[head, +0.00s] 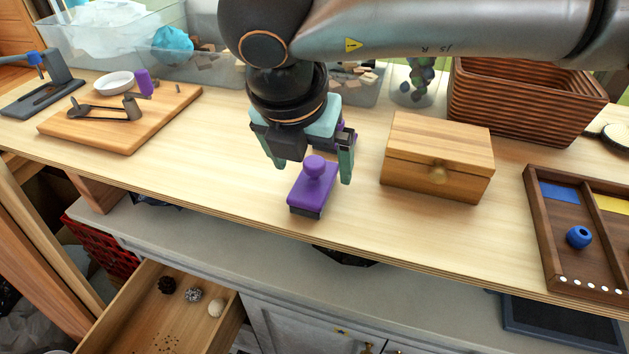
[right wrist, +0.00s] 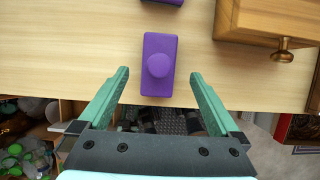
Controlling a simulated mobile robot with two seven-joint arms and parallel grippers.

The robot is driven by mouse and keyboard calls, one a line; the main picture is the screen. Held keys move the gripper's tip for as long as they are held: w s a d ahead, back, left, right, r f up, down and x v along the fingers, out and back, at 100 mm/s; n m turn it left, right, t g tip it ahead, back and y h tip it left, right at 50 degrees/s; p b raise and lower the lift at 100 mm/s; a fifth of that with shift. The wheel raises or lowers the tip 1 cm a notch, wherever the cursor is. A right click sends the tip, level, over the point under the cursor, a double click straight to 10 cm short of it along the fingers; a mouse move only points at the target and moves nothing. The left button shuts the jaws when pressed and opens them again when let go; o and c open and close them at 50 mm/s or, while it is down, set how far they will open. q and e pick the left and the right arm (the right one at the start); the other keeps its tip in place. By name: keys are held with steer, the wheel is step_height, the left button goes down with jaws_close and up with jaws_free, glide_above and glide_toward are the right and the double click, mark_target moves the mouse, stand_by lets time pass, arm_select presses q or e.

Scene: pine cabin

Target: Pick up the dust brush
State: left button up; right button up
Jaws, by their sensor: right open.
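The dust brush (head: 313,187) is a purple block with a round purple knob on top and a dark underside. It stands on the pale wooden counter near its front edge. My right gripper (head: 312,174) is above and behind it, open, with its green fingers apart. In the right wrist view the brush (right wrist: 160,66) lies ahead of the open fingertips of the right gripper (right wrist: 160,75), roughly centred between them. The fingers do not appear to touch it. My left gripper is not in view.
A wooden box (head: 438,157) with a knob stands right of the brush. A dark tray (head: 540,225) lies farther right. A wooden board (head: 120,125) with tools lies at left. A wicker basket (head: 525,95) and clear bins stand behind. An open drawer (head: 150,310) is below left.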

mark_target(312, 166)
steer(key=shift+p+x, duration=0.45)
steer(key=shift+x, duration=1.9)
steer(key=shift+w, duration=0.15)
steer(key=shift+r, duration=0.1)
steer(key=c, duration=1.5)
